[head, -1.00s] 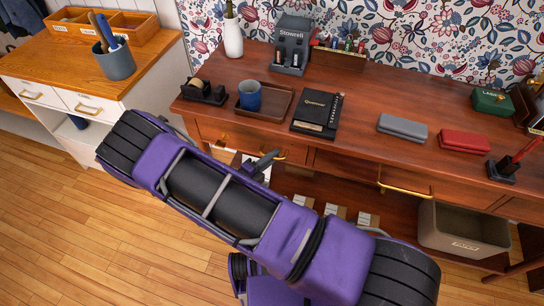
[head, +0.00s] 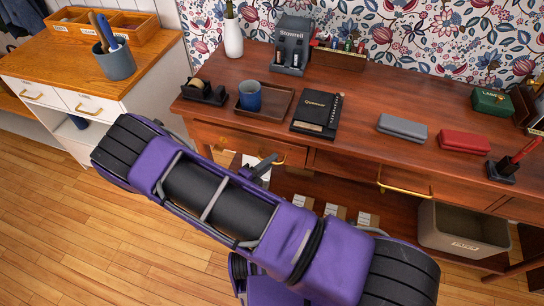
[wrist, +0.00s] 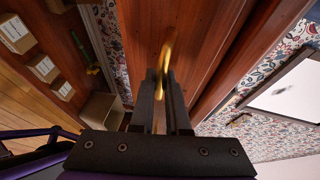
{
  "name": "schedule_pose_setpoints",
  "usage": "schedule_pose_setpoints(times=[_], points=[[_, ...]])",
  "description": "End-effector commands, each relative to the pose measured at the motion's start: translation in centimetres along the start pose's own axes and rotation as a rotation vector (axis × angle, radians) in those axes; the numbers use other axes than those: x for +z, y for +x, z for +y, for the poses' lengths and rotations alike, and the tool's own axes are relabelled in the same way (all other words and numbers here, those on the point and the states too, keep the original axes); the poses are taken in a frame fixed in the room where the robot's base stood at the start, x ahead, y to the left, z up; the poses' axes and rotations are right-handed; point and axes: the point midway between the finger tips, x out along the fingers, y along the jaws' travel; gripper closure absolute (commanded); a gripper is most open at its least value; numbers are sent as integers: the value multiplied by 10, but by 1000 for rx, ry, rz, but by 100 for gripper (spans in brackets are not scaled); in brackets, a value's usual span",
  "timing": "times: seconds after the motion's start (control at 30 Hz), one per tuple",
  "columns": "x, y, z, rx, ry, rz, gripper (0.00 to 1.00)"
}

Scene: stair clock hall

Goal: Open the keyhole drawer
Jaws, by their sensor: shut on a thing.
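The wooden desk's left drawer (head: 240,142) is where my gripper is; a keyhole is too small to make out. Its front stands slightly forward of the desk's front line. A gold bar handle (wrist: 167,48) on a wooden front shows in the wrist view. My gripper (wrist: 161,80) has its two dark fingers shut around this handle. In the head view my gripper (head: 266,163) is at the right part of the left drawer's front, and my purple arm hides some of the area below.
The middle drawer (head: 350,168) beside it looks closed. A blue cup (head: 250,97) on a tray (head: 281,113) and a black notebook (head: 317,113) stand on the desktop above. A white cabinet (head: 135,110) is at left. A grey bin (head: 462,230) sits under the desk at right.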

Motion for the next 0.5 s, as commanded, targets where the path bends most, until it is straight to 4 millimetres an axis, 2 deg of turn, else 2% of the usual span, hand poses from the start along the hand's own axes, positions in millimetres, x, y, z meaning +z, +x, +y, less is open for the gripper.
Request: schedule_pose_setpoints(times=[0.5], points=[[-53,-130,30,3,-2,-4,100]])
